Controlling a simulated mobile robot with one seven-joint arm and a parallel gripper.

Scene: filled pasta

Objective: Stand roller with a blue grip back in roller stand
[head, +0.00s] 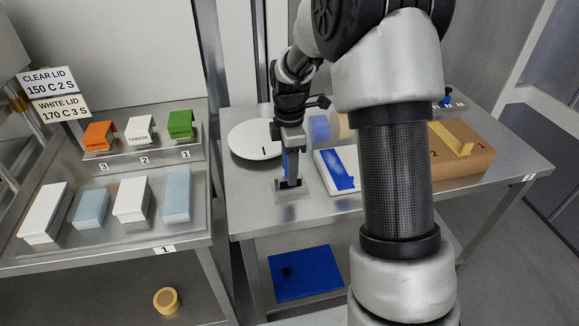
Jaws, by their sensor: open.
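The roller stand (300,195) is a small square metal fixture near the front edge of the right-hand table. My gripper (291,178) points down directly over it, with the jaws open. A narrow blue piece, apparently the blue grip of the roller (285,164), shows upright beside the fingers, above the stand. The rest of the roller is hidden by my gripper, so I cannot tell how deep it sits or whether the fingers touch it.
A white round plate (245,141) lies left of my gripper. A white tray with a blue item (342,170) is close on the right, and a brown box (470,158) farther right. Lids and boxes stand on the left table (110,255). My arm hides the table's middle.

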